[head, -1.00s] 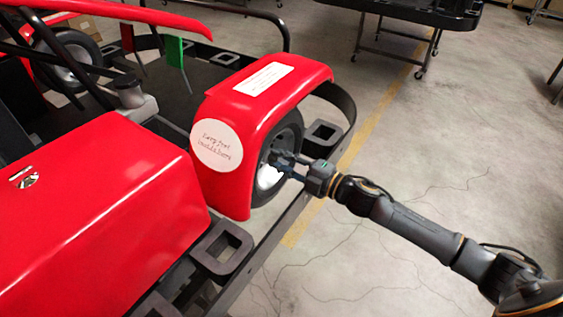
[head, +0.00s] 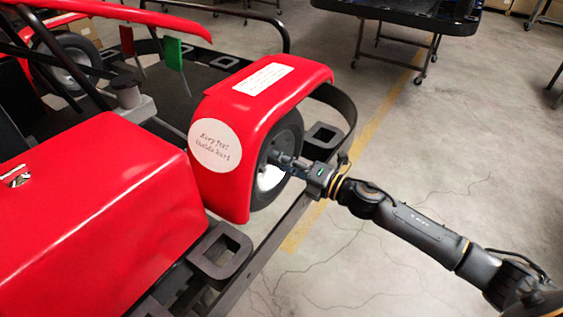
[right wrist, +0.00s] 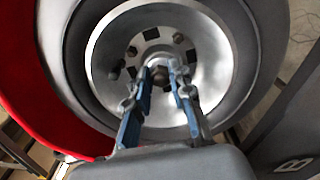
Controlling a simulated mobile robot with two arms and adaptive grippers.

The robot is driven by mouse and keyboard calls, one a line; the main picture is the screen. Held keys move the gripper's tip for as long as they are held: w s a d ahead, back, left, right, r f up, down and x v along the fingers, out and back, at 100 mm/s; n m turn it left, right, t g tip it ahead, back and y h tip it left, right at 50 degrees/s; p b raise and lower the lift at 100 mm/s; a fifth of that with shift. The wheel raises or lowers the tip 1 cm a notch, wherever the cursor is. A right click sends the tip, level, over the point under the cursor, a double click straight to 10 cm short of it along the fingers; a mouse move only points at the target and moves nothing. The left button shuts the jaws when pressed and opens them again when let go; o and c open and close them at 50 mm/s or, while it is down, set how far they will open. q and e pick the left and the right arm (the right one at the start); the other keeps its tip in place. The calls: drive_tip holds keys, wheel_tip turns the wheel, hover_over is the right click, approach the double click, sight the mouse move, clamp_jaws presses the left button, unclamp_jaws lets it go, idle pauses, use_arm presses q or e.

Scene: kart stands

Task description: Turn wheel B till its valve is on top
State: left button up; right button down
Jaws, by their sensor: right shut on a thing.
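The wheel (head: 287,127) sits under a red fender, its dark tyre and silver rim facing my right arm. In the right wrist view, its silver rim (right wrist: 215,70) fills the middle, with several bolts and dark square openings around the centre. I cannot pick out the valve for certain. My left gripper is not in view.
The red fender (head: 262,85) with a round white sticker (head: 215,146) covers the wheel's top. A dark side bar (head: 275,240) runs close below my right gripper. A pale mark like a B (right wrist: 293,165) is at lower right.

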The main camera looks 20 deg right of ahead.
drive_tip(key=shift+f, duration=0.1)
idle(0.3)
drive_tip(key=c, duration=1.2)
unclamp_jaws()
drive_tip(key=shift+o, duration=0.2)
drive_tip(key=v, duration=1.2)
